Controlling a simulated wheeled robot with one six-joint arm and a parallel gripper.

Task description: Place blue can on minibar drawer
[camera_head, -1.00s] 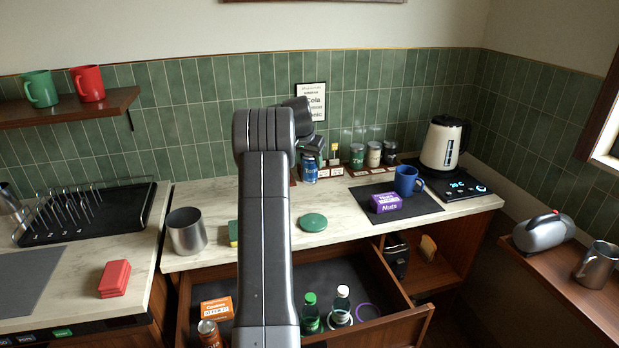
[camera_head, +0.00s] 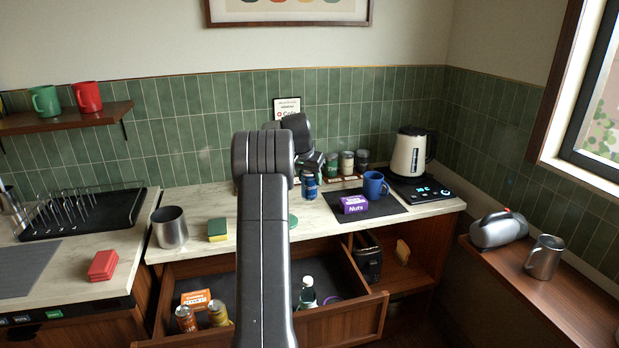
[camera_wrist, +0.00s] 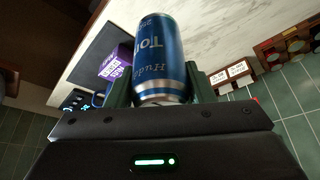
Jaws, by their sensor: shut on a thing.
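The blue can (camera_wrist: 160,50) is between the two fingers of my gripper (camera_wrist: 160,88) in the wrist view, and the gripper is shut on it. Its printed lettering appears upside down there. In the head view the can (camera_head: 309,187) shows just right of my arm, over the counter, below my gripper (camera_head: 311,168). I cannot tell whether its base touches the counter. The minibar drawer (camera_head: 343,318) is pulled open below the counter. My arm hides its middle.
The drawer holds an orange box (camera_head: 196,299), two cans (camera_head: 186,319) at the left and a bottle (camera_head: 307,292) at the right. On the counter are a purple nuts box (camera_head: 354,204), blue mug (camera_head: 374,185), kettle (camera_head: 409,152), several jars (camera_head: 346,163), sponge (camera_head: 217,229) and steel cup (camera_head: 170,228).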

